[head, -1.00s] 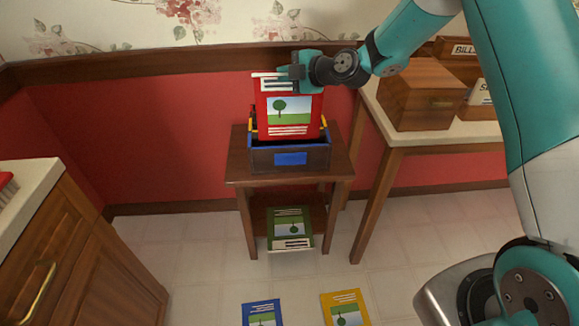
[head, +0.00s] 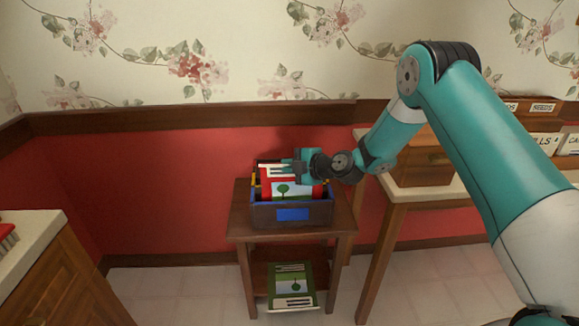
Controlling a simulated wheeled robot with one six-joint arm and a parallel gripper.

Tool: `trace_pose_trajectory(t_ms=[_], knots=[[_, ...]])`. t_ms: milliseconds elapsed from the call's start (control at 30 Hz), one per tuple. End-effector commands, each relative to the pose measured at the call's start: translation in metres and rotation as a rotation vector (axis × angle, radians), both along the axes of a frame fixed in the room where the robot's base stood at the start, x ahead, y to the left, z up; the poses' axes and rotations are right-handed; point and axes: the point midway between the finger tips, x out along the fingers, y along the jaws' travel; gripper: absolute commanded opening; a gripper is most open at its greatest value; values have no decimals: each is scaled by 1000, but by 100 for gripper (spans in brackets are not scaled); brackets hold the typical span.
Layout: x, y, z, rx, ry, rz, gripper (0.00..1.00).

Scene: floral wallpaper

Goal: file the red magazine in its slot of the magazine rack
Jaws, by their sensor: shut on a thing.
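The red magazine (head: 270,184) stands upright with its lower part down inside the magazine rack (head: 262,216). My gripper (head: 292,168) is shut on the magazine's top edge, at its right part. The rack is a dark box with blue edging and a blue label on its front. It stands on a small wooden table (head: 240,231). The rack's front wall hides the magazine's lower part, so I cannot tell whether it touches the rack's bottom. Yellow bits show at both sides of the rack behind the magazine.
A green magazine (head: 290,283) lies on the table's lower shelf. A taller table (head: 428,200) with wooden boxes (head: 418,158) stands at the right. A cabinet (head: 62,278) is at the left. The red wall is close behind the rack.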

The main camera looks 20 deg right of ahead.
Motion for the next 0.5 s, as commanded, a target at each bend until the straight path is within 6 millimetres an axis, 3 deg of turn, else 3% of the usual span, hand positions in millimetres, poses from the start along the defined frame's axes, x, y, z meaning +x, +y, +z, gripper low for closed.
trace_pose_trajectory(t_ms=[333,367,400,433,500], knots=[[0,0,-2,-1,-3,0,0],[0,0,-1,-1,-2,0,17],[0,0,-1,-1,-2,0,27],[0,0,-1,0,-1,0,33],[0,0,-1,0,-1,0,36]])
